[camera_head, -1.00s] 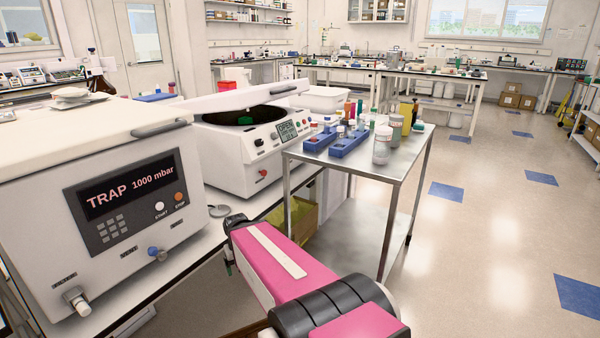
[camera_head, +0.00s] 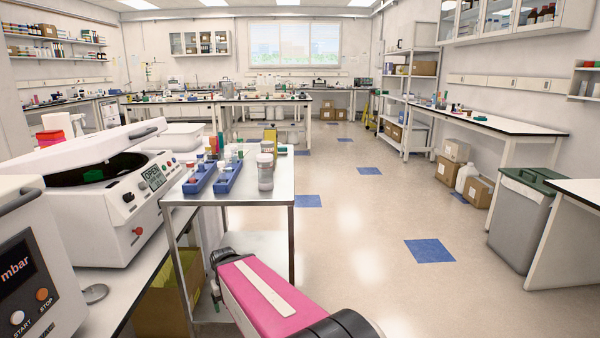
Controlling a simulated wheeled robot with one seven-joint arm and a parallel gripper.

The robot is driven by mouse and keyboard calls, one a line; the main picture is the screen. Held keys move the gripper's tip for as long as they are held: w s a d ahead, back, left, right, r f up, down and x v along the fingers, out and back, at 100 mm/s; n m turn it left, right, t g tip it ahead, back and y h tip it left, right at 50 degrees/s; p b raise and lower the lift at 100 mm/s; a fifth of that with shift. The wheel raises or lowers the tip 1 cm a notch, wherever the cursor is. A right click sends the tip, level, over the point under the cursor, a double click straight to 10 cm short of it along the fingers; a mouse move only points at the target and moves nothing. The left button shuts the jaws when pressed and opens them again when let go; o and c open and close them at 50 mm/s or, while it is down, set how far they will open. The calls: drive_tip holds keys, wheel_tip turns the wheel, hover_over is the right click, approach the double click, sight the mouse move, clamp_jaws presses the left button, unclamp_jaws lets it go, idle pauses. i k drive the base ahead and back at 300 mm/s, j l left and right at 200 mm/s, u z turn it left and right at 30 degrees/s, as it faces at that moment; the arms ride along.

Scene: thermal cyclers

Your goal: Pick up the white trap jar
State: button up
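A pale jar with a whitish lid (camera_head: 265,173) stands upright near the right edge of the metal cart's top (camera_head: 270,190). A second, greyer jar (camera_head: 268,147) stands just behind it. I cannot tell from their look which one, if either, is the white trap jar. My pink arm (camera_head: 268,292) shows at the bottom centre, in front of and below the cart top. My gripper is not visible, so its opening and anything in it are hidden.
Two blue racks (camera_head: 228,178) with vials sit left of the jars. A centrifuge with its lid raised (camera_head: 105,220) and a panel reading "mbar" (camera_head: 18,270) stand on the left bench. Open floor (camera_head: 350,250) lies right of the cart. A grey bin (camera_head: 520,225) stands further right.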

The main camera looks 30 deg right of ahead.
sight(264, 160)
drive_tip(key=z, duration=0.65)
drive_tip(key=k+z, duration=0.1)
drive_tip(key=k+j, duration=0.05)
drive_tip(key=k, duration=0.05)
